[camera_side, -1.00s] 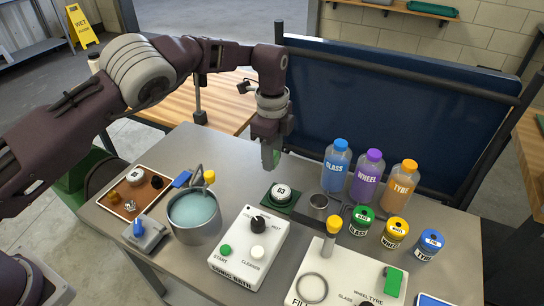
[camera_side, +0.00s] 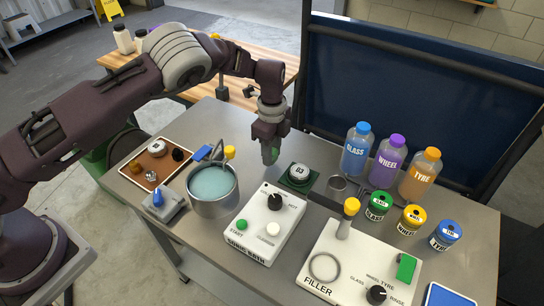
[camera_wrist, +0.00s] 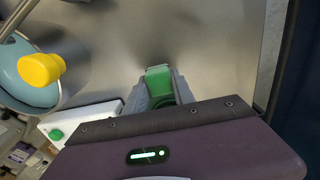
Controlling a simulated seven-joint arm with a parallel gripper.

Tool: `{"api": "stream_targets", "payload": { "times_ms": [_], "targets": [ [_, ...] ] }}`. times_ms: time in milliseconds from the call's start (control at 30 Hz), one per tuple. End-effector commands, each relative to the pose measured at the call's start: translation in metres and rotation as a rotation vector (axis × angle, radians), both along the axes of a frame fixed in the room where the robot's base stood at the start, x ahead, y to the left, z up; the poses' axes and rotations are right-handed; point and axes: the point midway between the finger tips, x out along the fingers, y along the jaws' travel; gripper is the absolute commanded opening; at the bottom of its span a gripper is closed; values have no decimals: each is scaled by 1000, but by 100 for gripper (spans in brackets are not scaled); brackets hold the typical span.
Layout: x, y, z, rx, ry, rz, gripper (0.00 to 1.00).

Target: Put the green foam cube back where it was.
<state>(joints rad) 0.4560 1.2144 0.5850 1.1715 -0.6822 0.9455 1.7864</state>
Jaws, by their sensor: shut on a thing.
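My gripper (camera_side: 270,152) is shut on a green foam cube (camera_wrist: 158,78). In the wrist view, the cube sits between the two grey fingers. In the side view, it is a green patch mostly hidden by the fingers. My gripper points down, beyond the white control box and left of a dark green mat (camera_side: 281,184) bearing a round piece marked 03 (camera_side: 299,173). The cube appears held over the bare steel table, but I cannot tell its exact height. No marked place for the cube is evident.
A bath (camera_side: 212,188) and a brown tray (camera_side: 140,178) stand to the left. The white control box (camera_side: 265,225) and filler (camera_side: 352,262) are nearer the front. Several bottles and lidded jars stand right, before a blue panel (camera_side: 400,95). Bare steel (camera_side: 235,130) lies behind the bath.

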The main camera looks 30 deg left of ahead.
Motion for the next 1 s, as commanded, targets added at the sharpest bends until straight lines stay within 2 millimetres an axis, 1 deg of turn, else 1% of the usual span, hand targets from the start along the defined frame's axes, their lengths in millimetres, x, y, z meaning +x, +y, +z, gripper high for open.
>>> {"api": "stream_targets", "payload": {
  "times_ms": [33, 100, 300, 400, 433, 500, 533, 833, 867, 933, 1000],
  "targets": [
    [-1, 0, -11, 3, 2, -1, 0],
    [0, 0, -17, 1, 1, 0, 0],
    [0, 0, -17, 0, -1, 0, 0],
    [0, 0, -20, 0, 0, -1, 0],
    [0, 0, -19, 0, 0, -1, 36],
    [0, 0, -19, 0, 0, -1, 50],
    [0, 0, -19, 0, 0, -1, 52],
    [0, 0, -17, 0, -1, 0, 52],
    [0, -1, -14, -1, -2, 0, 52],
    [1, -1, -3, -2, -4, -1, 52],
    [1, -1, 15, -3, -5, 0, 52]
  ]
}}
